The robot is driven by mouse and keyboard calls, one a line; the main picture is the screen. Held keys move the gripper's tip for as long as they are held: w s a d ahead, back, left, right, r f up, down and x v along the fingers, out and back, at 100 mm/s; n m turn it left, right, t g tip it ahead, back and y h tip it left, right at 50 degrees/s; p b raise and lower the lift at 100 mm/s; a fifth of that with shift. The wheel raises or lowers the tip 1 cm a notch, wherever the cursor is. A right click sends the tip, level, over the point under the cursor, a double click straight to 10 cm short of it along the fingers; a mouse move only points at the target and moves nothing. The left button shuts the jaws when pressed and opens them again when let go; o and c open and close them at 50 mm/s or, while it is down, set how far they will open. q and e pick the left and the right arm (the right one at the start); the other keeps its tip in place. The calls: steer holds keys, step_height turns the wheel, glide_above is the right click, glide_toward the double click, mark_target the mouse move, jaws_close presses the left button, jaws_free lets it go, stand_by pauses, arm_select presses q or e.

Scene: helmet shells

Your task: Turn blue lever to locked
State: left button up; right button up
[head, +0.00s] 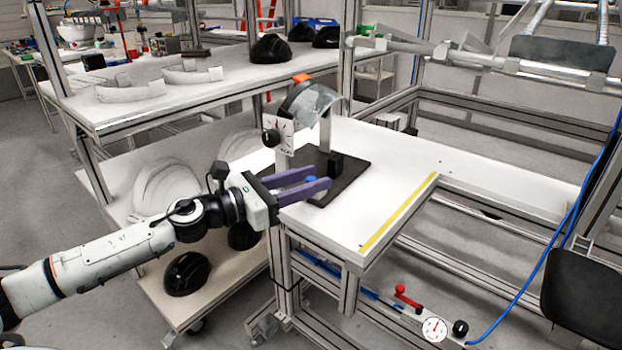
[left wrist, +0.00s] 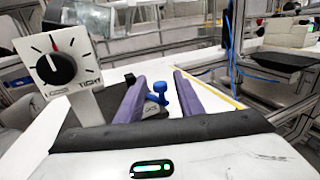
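The blue lever (left wrist: 160,88) shows in the left wrist view with a round knob on top and a lower blue part. In the head view only a small blue bit of the lever (head: 311,179) shows between the purple fingers. My left gripper (head: 322,179) is open, with one finger on each side of the lever. In the left wrist view the fingers (left wrist: 161,80) stand apart with gaps to the lever; I cannot tell any contact. The lever's locked or unlocked marking is not readable. My right gripper is not in view.
A white dial panel with a black knob (left wrist: 57,69) stands left of the lever. A dark base plate (head: 345,172) carries a clear visor (head: 310,105) on a post. The white table (head: 400,175) is bare right of it, with a yellow strip (head: 398,213).

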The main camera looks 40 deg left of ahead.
arm_select(q)
steer(key=shift+w+d, duration=0.1)
steer(key=shift+w, duration=0.15)
